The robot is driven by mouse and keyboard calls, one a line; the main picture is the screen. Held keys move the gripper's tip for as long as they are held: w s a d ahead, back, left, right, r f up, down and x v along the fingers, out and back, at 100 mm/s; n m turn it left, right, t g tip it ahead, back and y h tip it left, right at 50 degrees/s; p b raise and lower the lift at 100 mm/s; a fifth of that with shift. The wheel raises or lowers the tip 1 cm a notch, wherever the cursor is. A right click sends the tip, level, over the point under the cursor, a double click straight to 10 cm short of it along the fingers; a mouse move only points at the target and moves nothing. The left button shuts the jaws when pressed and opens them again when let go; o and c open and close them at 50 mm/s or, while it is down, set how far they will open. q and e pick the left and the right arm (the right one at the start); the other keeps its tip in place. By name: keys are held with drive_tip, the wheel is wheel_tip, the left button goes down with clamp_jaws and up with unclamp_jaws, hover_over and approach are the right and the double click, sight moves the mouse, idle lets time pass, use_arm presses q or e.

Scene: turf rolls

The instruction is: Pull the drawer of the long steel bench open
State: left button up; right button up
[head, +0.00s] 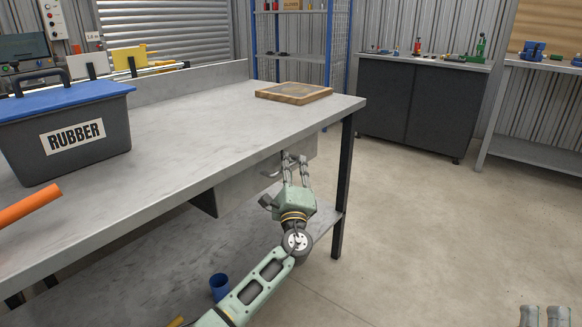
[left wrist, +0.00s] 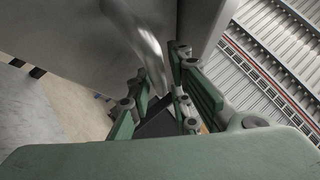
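The long steel bench (head: 190,120) runs from the lower left to the middle of the head view. Its drawer (head: 238,190) hangs under the front edge near the right end and looks shut. The drawer's bar handle (head: 269,173) shows just left of my left gripper (head: 294,158), which is at the drawer front. In the left wrist view the curved steel handle (left wrist: 145,45) runs down to the space between the fingers of the left gripper (left wrist: 162,72). These fingers stand apart; contact is unclear.
A grey RUBBER bin (head: 65,117) with a blue lid, an orange tube (head: 28,206) and a wooden framed board (head: 293,93) are on the bench. A black bench leg (head: 342,185) stands right of my left gripper. A blue cup (head: 219,287) is below. Floor at right is clear.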

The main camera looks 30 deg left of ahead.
use_arm(q)
clamp_jaws()
drive_tip(key=shift+f, duration=0.1)
